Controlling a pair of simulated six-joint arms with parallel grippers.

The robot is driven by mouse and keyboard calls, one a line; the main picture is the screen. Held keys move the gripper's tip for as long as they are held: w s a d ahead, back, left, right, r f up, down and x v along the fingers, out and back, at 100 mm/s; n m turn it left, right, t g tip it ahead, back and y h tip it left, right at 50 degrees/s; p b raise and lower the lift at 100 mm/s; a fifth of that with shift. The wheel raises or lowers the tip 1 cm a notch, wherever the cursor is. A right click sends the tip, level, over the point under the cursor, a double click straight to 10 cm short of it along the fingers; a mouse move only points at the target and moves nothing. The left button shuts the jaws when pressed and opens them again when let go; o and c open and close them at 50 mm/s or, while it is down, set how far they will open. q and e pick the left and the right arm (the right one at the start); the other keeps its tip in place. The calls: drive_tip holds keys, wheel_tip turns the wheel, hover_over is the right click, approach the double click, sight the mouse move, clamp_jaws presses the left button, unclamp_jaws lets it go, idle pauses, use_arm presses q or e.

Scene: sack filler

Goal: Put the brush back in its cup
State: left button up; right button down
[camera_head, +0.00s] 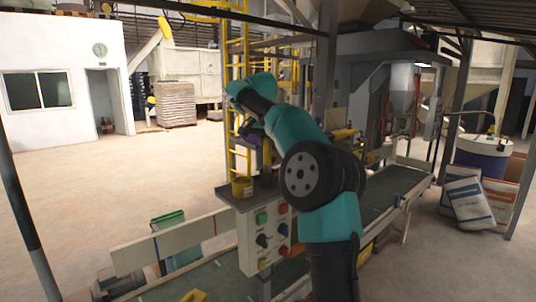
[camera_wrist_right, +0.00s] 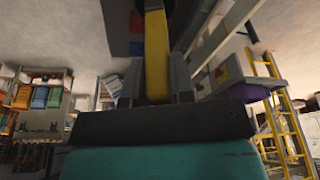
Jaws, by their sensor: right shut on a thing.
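My right gripper (camera_wrist_right: 156,88) is shut on the brush (camera_wrist_right: 156,50), whose yellow handle stands between the two jaws in the right wrist view. A dark part shows at the handle's far end, cut off by the frame's top. In the head view the right gripper (camera_head: 250,132) hangs above the small grey shelf (camera_head: 228,196), and the brush is hard to make out there. My left gripper is not in view.
A control box (camera_head: 268,238) with coloured buttons and knobs is below the shelf. A conveyor (camera_head: 385,195) runs behind my right arm. A yellow ladder frame (camera_head: 236,75) rises behind the gripper. Sacks (camera_head: 468,200) lean at the right. The floor at left is clear.

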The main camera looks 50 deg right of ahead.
sight(268, 153)
idle(0.3)
drive_tip(key=shift+f, duration=1.75)
drive_tip(key=shift+f, duration=0.15)
drive_tip(key=c, duration=1)
unclamp_jaws()
drive_tip(key=shift+v, duration=6.15)
